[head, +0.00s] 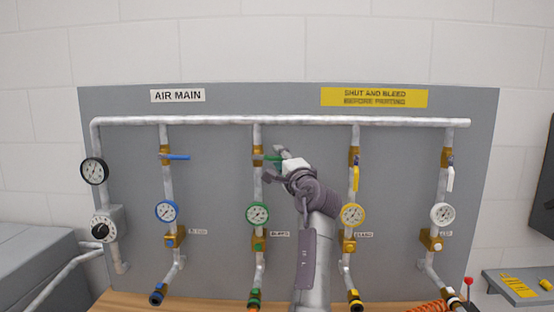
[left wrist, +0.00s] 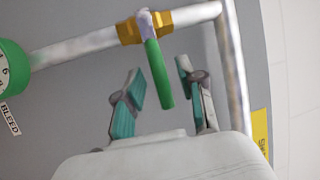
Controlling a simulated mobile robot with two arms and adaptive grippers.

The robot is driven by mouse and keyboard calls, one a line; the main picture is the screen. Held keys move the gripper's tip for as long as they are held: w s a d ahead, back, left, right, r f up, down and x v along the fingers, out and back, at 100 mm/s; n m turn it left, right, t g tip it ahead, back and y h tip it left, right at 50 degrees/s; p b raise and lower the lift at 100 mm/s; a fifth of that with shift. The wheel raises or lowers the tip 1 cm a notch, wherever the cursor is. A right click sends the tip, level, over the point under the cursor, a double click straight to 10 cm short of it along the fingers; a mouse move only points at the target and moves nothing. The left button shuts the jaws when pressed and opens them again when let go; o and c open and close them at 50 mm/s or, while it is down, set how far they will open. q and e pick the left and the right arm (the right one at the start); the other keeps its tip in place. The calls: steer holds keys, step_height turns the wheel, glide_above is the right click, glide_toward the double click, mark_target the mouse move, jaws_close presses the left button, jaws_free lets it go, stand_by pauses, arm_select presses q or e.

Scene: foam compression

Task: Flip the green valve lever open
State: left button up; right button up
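The green valve lever (left wrist: 158,75) sticks out crosswise from its brass valve body (left wrist: 145,27) on the pipe. In the head view the lever (head: 267,158) points right from the second vertical pipe, partly hidden by my gripper. My left gripper (left wrist: 160,73) is open, with one teal-padded finger on each side of the lever's free end. Gaps show between the lever and both fingers in the left wrist view. In the head view the left gripper (head: 275,166) is just right of the green valve. My right gripper is not in view.
A blue lever (head: 177,157) is crosswise on the left pipe. A yellow lever (head: 356,179) and a white lever (head: 450,179) hang along their pipes to the right. A green gauge (head: 257,215) sits below the green valve. The grey panel (head: 215,190) stands behind.

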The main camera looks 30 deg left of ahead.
arm_select(q)
steer(key=shift+s+d+r, duration=0.15)
steer(key=shift+d, duration=0.1)
steer(key=shift+a, duration=0.1)
jaws_close()
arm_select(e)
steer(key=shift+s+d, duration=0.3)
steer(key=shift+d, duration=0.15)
arm_select(q)
steer(key=shift+a, duration=0.1)
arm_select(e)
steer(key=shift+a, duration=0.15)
